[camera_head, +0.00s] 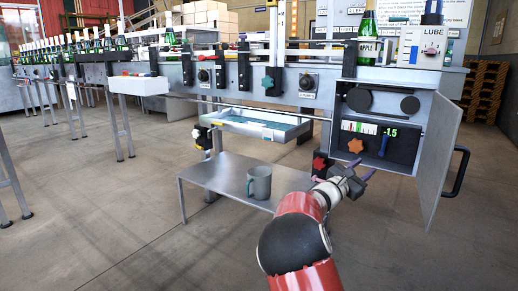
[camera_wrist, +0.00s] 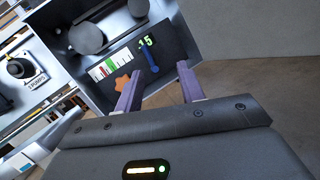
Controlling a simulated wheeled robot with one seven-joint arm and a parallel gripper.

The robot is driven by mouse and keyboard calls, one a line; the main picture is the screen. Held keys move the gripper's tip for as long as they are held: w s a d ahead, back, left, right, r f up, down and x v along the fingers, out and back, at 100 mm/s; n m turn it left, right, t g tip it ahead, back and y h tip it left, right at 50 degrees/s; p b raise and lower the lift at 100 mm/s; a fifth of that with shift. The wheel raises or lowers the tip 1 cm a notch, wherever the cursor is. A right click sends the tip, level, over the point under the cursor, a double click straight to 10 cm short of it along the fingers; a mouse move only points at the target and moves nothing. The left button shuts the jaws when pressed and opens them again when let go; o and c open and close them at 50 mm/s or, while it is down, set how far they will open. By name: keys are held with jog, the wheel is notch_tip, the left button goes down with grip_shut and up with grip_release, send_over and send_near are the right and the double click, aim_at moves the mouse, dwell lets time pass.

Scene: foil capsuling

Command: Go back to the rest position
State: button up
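My gripper (camera_head: 362,180) is at the end of my red and black arm, low in front of the open cabinet (camera_head: 437,150) on the right of the machine. In the wrist view my gripper (camera_wrist: 160,82) shows two purple fingers, spread apart with nothing between them. Beyond them is the cabinet's dark panel with an orange star knob (camera_wrist: 122,84), a blue lever (camera_wrist: 151,62), a coloured gauge and a green readout. In the head view the orange knob (camera_head: 355,145) and the readout "-1.5" show clear of my gripper. A red knob (camera_head: 319,163) is just left of my gripper.
A grey mug (camera_head: 258,182) stands on a low metal table (camera_head: 215,175) left of my arm. The cabinet door with its black handle (camera_head: 457,172) stands open at the right. A blue-lined tray (camera_head: 262,124) is under the machine. Green bottles line the conveyor.

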jog(key=s+d+m+g+y+p, duration=0.2)
jog(key=s+m+g+y, duration=0.15)
jog(key=s+m, duration=0.55)
jog(key=s+d+m+g+y+p, duration=0.3)
jog(key=s+m+g, duration=0.1)
jog(key=s, duration=0.9)
jog(key=s+a+r+m+t+y+p, duration=0.1)
jog(key=s+a+m+y+p, duration=0.4)
jog(key=s+a, duration=1.6)
jog(key=s+m+y, duration=0.2)
jog(key=m+y, duration=0.1)
jog(key=y, duration=0.2)
jog(key=shift+s+r+y, duration=0.2)
jog(key=shift+r+y, duration=0.15)
jog(key=shift+r, duration=0.05)
